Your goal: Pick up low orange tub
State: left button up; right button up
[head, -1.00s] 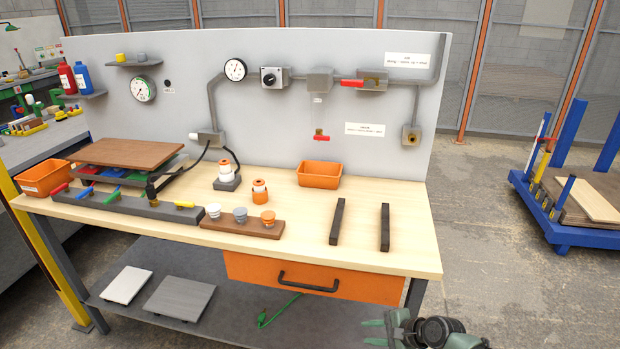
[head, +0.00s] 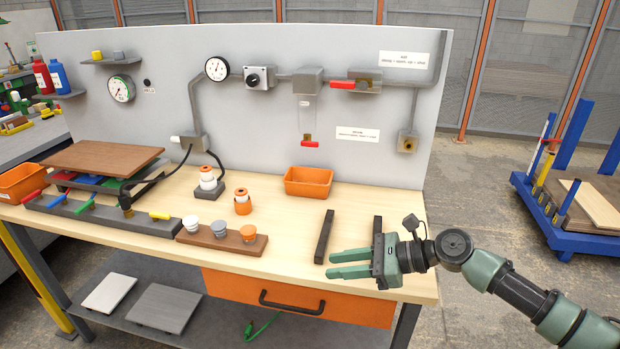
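A low orange tub (head: 308,189), open-topped and empty as far as I can see, sits at the back of the wooden workbench (head: 278,242), close to the grey panel. A second orange tub (head: 18,186) stands at the left end, cut by the picture edge. My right gripper (head: 330,265) is over the bench's front right part, fingers pointing left, with a gap between them and nothing held. It is in front of the low tub and to its right, well apart from it. My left gripper is not in view.
Two dark bars (head: 325,236) lie on the bench; my gripper partly covers the right one (head: 377,226). A brown block with knobs (head: 222,238) and an orange-and-white fitting (head: 242,201) stand left of the tub. Pipes and a red-handled valve hang on the panel above.

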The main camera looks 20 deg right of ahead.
aim_at(305, 181)
jog(key=i+l, duration=0.8)
jog(key=i, duration=0.25)
